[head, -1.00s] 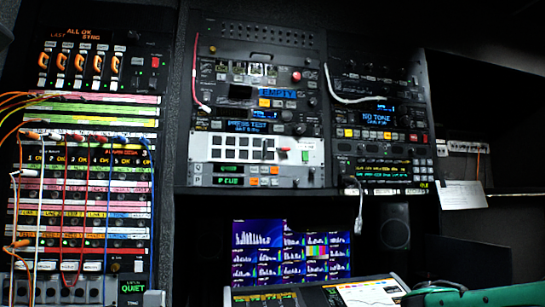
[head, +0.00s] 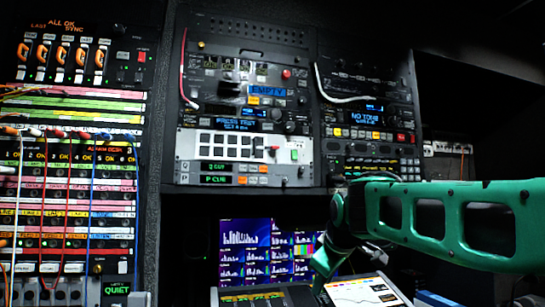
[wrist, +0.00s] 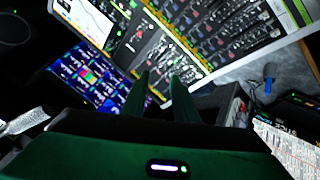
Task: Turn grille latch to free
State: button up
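I cannot single out a grille latch for certain. In the head view, a light grey panel (head: 188,145) with dark square windows sits in the middle rack, with a small red-tipped lever (head: 272,149) and a green piece (head: 295,154) at its right end. My green arm crosses the lower right of the head view, below and right of that panel, and its gripper cannot be made out there. In the wrist view my gripper (wrist: 160,84) shows two dark fingers apart with nothing seen between them. The grey panel is not recognisable in the wrist view.
A left rack (head: 70,155) carries coloured strips and patch cables. A monitor (head: 245,255) and a sloped console (head: 365,292) stand below the middle rack. The console also shows in the wrist view (wrist: 215,45). White and red cables hang before the middle racks.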

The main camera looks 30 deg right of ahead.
jog(key=w+r+n+t+h, duration=0.1)
jog(key=w+r+n+t, duration=0.2)
jog(key=r, duration=0.6)
jog(key=w+r+n+t, duration=0.1)
jog(key=w+r+n, duration=0.1)
jog(key=w+r, duration=0.45)
jog(key=n+t, duration=0.6)
jog(key=n, duration=0.1)
send_near(276, 147)
jog(key=shift+h, duration=0.3)
jog(key=x, duration=0.9)
jog(key=shift+w+a, duration=0.1)
jog(key=shift+a, duration=0.05)
jog(key=shift+f, duration=0.1)
grip_shut()
